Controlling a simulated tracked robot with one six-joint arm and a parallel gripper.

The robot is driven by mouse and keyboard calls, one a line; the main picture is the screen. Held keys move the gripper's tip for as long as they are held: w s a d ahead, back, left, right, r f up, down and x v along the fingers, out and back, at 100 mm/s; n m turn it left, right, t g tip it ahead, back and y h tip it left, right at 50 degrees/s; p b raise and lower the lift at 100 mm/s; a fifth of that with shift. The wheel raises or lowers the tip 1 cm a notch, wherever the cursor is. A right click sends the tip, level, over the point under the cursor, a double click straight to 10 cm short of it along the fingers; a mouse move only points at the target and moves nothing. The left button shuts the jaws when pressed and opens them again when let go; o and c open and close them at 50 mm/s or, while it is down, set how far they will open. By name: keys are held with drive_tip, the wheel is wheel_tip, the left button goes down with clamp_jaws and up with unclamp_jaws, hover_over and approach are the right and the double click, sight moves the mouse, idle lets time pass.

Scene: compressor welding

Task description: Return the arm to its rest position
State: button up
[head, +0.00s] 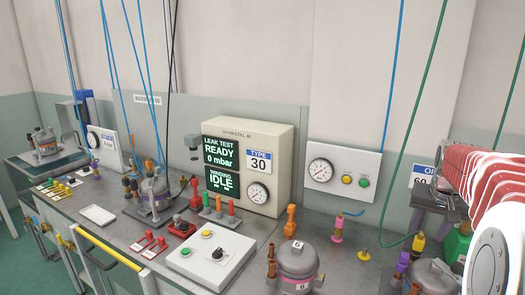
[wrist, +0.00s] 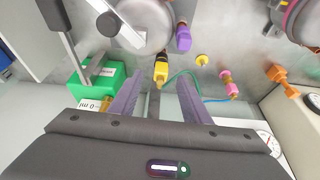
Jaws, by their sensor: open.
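My gripper (wrist: 158,84) shows in the wrist view with its two grey-purple fingers apart and nothing gripped. A yellow and black connector (wrist: 161,72) appears between the fingertips, on the bench beyond them. A green block (wrist: 97,82) lies just left of the left finger.
A compressor marked 6 (head: 298,262) stands at the front of the bench (head: 240,225). Another compressor (head: 432,277) is beneath my arm. Behind are a tester with screens (head: 268,150) and a gauge panel (head: 341,170). Blue and green hoses (head: 428,110) hang near my arm.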

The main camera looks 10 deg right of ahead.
drive_tip(key=s+a+f+n, duration=0.1)
drive_tip(key=s+a+n, duration=0.1)
drive_tip(key=s+a, duration=0.5)
drive_tip(key=s+a+f+n+t+y, duration=0.1)
drive_tip(key=s+a+n, duration=0.2)
drive_tip(key=a, duration=1.2)
drive_tip(key=s+a+f+n+t+y, duration=0.1)
drive_tip(key=s+a+n, duration=0.1)
drive_tip(key=s+a, duration=0.8)
drive_tip(key=shift+s+a, duration=0.3)
drive_tip(key=shift+a, duration=0.75)
drive_tip(key=shift+c, duration=0.4)
